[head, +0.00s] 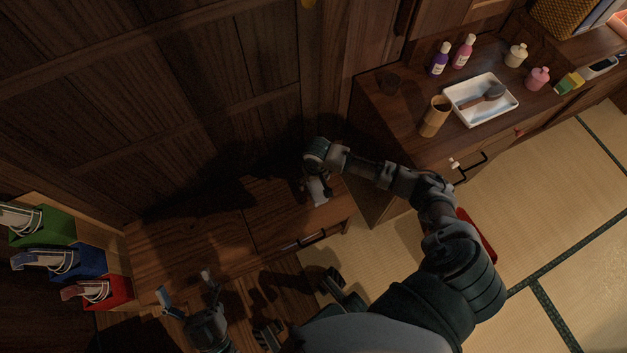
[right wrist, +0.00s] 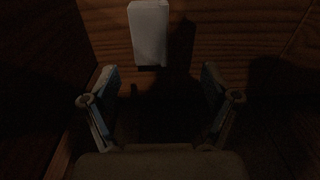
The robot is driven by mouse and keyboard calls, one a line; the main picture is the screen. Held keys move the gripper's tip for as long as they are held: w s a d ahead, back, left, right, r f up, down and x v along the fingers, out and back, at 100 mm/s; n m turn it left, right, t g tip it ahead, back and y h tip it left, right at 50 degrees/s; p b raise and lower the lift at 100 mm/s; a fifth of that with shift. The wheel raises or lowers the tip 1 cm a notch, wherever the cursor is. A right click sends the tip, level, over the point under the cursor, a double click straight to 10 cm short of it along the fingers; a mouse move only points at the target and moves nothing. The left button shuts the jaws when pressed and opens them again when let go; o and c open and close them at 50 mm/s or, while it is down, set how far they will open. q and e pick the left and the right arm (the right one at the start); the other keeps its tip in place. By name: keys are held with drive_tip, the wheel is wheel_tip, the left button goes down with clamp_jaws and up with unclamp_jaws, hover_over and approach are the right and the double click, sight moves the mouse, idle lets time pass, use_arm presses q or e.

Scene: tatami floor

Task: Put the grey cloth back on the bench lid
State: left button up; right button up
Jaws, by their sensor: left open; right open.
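The wooden bench lid (head: 185,243) lies low against the dark panelled wall in the head view. In the right wrist view a pale grey folded piece (right wrist: 148,32), which looks like the grey cloth, lies against brown wood just ahead of the fingers. My right gripper (right wrist: 160,85) is open, with nothing between its fingers. In the head view it is over the right end of the bench, beside a pale grey patch; I cannot tell there whether that is cloth or finger. My left gripper (head: 187,287) is open and empty near the bench's front edge.
Green, blue and red boxes (head: 42,226) stand at the left end of the bench. A taller cabinet at right carries a white tray (head: 482,99) with a brush, a wooden cup (head: 434,117) and several bottles. Tatami floor (head: 545,210) is open at right.

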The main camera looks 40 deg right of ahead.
drive_tip(key=a+f+n+t+y, duration=0.1)
drive_tip(key=a+n+t+y, duration=0.15)
drive_tip(key=a, duration=0.85)
drive_tip(key=s+a+r+n+t+y, duration=0.2)
drive_tip(key=a+r+t+y, duration=0.3)
drive_tip(key=a+r+t, duration=0.4)
drive_tip(key=s+d+r+t, duration=0.1)
drive_tip(key=s+r+t, duration=0.2)
drive_tip(key=r, duration=0.4)
drive_tip(key=s+d+r+t+h, duration=0.1)
drive_tip(key=s+r+t, duration=0.3)
drive_tip(key=r, duration=0.4)
drive_tip(key=s+d+r+t+h, duration=0.1)
drive_tip(key=s+d+r+t, duration=0.2)
drive_tip(key=r, duration=0.4)
drive_tip(key=shift+s+r+t, duration=0.15)
drive_tip(key=shift+r+t, duration=0.25)
drive_tip(key=shift+t, duration=0.15)
drive_tip(key=shift+a+m, duration=0.15)
drive_tip(key=shift+m, duration=0.1)
